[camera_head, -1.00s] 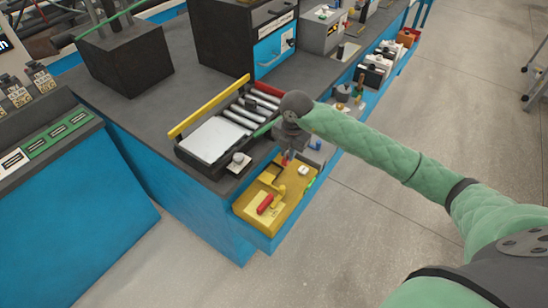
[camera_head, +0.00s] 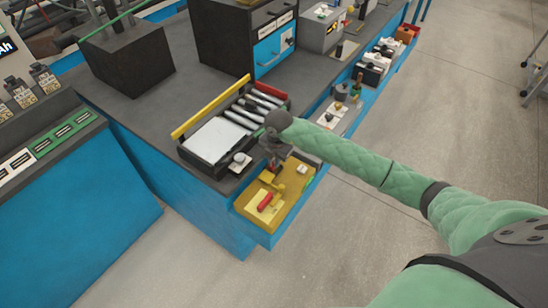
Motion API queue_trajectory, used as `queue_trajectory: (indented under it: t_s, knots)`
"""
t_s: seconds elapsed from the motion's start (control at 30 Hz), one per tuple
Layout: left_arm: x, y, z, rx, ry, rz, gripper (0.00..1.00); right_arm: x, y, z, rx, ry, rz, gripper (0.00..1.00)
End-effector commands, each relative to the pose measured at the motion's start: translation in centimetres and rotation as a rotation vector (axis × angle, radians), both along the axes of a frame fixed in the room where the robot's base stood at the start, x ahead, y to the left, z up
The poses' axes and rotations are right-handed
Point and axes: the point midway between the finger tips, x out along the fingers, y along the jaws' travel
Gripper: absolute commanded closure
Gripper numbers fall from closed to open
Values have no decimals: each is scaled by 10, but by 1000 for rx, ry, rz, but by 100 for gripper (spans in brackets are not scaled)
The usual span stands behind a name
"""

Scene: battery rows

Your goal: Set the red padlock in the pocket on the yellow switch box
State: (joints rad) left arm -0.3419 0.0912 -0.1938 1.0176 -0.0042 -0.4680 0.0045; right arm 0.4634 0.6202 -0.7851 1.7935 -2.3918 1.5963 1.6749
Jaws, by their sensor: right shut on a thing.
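The yellow switch box (camera_head: 284,208) sits on the low blue ledge at the bench's front corner. A red handle (camera_head: 265,201) lies on its top plate, and a yellow raised part stands behind it. My right gripper (camera_head: 274,165) points down over the back left part of the box, shut on the red padlock (camera_head: 271,167). The padlock is small and partly hidden by the fingers. I cannot tell whether it touches the box, and the pocket cannot be made out clearly. My left gripper is not in view.
A roller tray (camera_head: 213,140) with a yellow rail stands on the bench just behind and left of the box. Other devices (camera_head: 338,115) line the ledge further back. Open floor lies to the right.

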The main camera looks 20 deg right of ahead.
Motion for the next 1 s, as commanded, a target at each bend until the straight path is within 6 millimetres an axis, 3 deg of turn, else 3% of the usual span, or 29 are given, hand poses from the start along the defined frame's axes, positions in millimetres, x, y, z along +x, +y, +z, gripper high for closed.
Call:
queue_trajectory:
  t_s: [0.4,0.43,0.53,0.93,1.0]
  knots:
    - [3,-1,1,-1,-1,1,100,0,0,-3,0,0,0,100]
    - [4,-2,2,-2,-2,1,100,0,0,-3,0,0,0,78]
    - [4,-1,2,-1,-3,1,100,0,0,-3,0,0,0,61]
    - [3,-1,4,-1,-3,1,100,0,0,1,0,0,1,61]
    - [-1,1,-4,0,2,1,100,0,0,2,0,-1,1,61]
